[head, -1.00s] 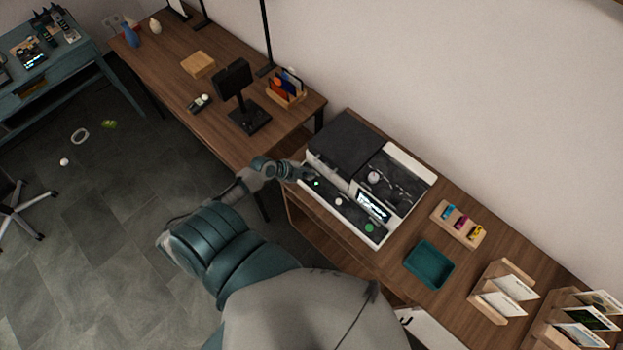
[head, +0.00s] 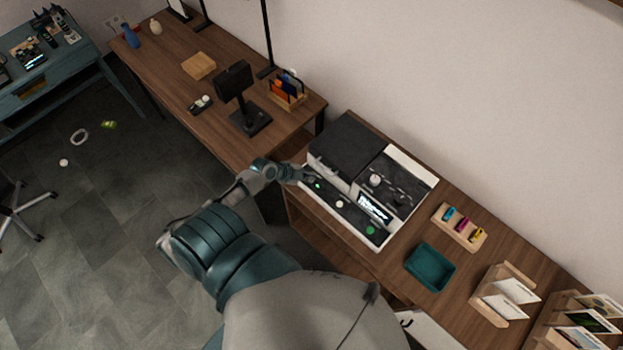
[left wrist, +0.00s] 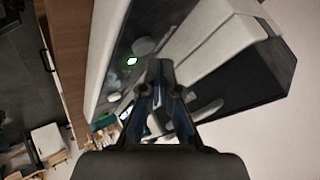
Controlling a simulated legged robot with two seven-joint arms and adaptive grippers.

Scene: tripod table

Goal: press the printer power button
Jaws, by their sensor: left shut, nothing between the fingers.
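The printer (head: 348,150) is a white and black machine on the wooden cabinet. Its dark front panel (head: 352,214) carries a small green-lit button (head: 318,186), a white round button (head: 339,204), a screen (head: 374,207) and a larger green button (head: 370,230). My left gripper (head: 308,180) is at the panel's left end, right beside the small green light. In the left wrist view my shut, empty fingers (left wrist: 160,66) point at the panel, and the green-lit button (left wrist: 131,61) shows just left of the tips. I cannot tell whether they touch the panel. My right gripper is out of view.
A teal tray (head: 430,267), a wooden holder with coloured cartridges (head: 460,227) and card racks (head: 503,294) stand right of the printer. A desk (head: 180,90) with a monitor stand (head: 243,100) and a book holder (head: 287,95) is behind left.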

